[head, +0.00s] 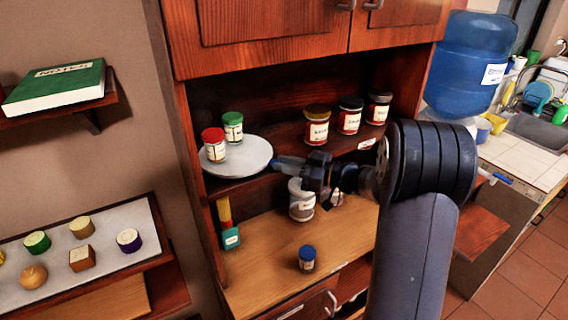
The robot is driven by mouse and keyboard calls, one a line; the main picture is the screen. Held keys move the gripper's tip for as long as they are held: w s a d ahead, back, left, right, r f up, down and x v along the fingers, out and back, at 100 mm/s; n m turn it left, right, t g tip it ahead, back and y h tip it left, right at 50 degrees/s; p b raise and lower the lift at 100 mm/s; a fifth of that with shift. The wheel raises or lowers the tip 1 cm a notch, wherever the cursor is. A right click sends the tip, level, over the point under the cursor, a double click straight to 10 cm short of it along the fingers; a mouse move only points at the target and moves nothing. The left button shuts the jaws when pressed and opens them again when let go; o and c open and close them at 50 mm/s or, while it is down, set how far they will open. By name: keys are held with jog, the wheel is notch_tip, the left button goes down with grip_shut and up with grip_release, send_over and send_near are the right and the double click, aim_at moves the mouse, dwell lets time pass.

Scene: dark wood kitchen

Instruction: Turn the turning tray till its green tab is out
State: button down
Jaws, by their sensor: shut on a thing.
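The turning tray (258,165) is a round white disc on the left part of the cabinet's middle shelf. A red-lidded jar (215,150) and a green-lidded jar (233,132) stand upright on its left and back part. My gripper (279,161) reaches in from the right and is shut at the tray's right edge. What lies between its fingers is too small and covered to make out. No green tab shows on the part of the rim that I see.
Below, a blue-lidded jar (307,262), a pale jar (301,207) and a teal-yellow item (230,238) stand on the wooden counter. Upper cabinet doors (275,22) overhang the shelf.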

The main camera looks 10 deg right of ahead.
jog(key=shift+w+d, duration=0.1)
jog(key=shift+w, duration=0.1)
dwell(0.4)
jog(key=c, duration=1.3)
grip_release()
jog(key=b+v, duration=0.3)
jog(key=v, duration=0.7)
jog(key=shift+s+d, duration=0.1)
jog(key=shift+d, duration=0.3)
jog(key=shift+c, duration=0.4)
